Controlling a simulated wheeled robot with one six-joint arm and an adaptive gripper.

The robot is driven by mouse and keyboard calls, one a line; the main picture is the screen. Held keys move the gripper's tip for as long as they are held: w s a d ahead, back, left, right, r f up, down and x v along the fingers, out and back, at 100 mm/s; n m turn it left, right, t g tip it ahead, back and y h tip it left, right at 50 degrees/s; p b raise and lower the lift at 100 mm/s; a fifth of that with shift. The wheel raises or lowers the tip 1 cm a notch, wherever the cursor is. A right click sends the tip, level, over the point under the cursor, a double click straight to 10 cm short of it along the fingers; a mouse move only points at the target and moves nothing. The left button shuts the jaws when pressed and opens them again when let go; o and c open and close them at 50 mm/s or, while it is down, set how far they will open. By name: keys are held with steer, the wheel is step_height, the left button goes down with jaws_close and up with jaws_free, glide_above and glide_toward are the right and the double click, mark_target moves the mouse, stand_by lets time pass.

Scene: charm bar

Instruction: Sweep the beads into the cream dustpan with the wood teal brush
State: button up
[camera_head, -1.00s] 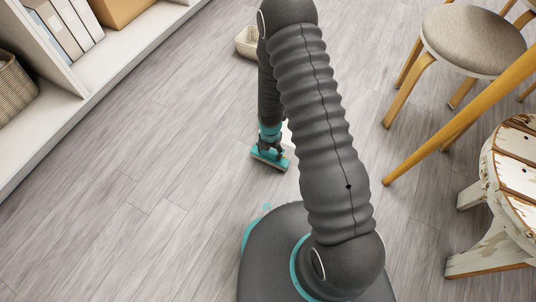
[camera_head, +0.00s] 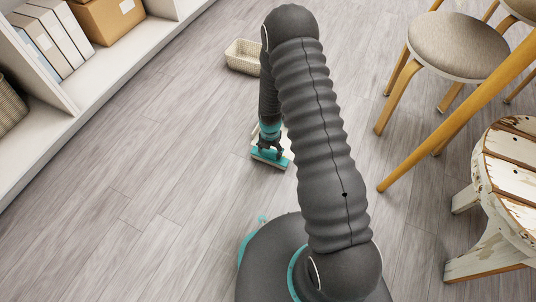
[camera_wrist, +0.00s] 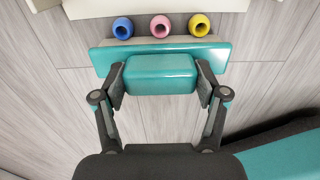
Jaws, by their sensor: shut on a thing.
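The teal brush (camera_wrist: 160,73) shows in the wrist view, with pale bristles along its far edge. My gripper (camera_wrist: 160,82) is shut on its raised teal block, one finger on each side. A blue bead (camera_wrist: 122,27), a pink bead (camera_wrist: 160,26) and a yellow bead (camera_wrist: 199,24) stand in a row just beyond the bristles. The cream dustpan (camera_wrist: 150,7) lies beyond them, cut off by the top edge. In the head view the brush (camera_head: 268,157) is on or near the floor, and my arm hides most of the dustpan (camera_head: 286,143).
A cream woven basket (camera_head: 243,57) stands on the floor farther off. A white shelf (camera_head: 100,88) with binders and boxes runs along the left. A cushioned stool (camera_head: 455,45) and a worn white stool (camera_head: 490,225) stand at the right. The floor left of the brush is clear.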

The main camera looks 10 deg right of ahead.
steer(key=shift+w+d+r, duration=0.2)
steer(key=shift+w+d, duration=0.5)
steer(key=shift+w, duration=0.25)
steer(key=shift+w+d+r, duration=0.15)
steer(key=shift+w+d, duration=0.5)
steer(key=shift+w, duration=0.25)
steer(key=shift+w+d+b, duration=0.3)
steer(key=shift+w+d, duration=0.2)
steer(key=shift+w, duration=0.2)
steer(key=shift+w+d+b, duration=0.3)
steer(key=shift+w+d, duration=0.2)
steer(key=shift+w, duration=0.2)
steer(key=shift+r+p, duration=1.55)
steer(key=shift+r, duration=1.35)
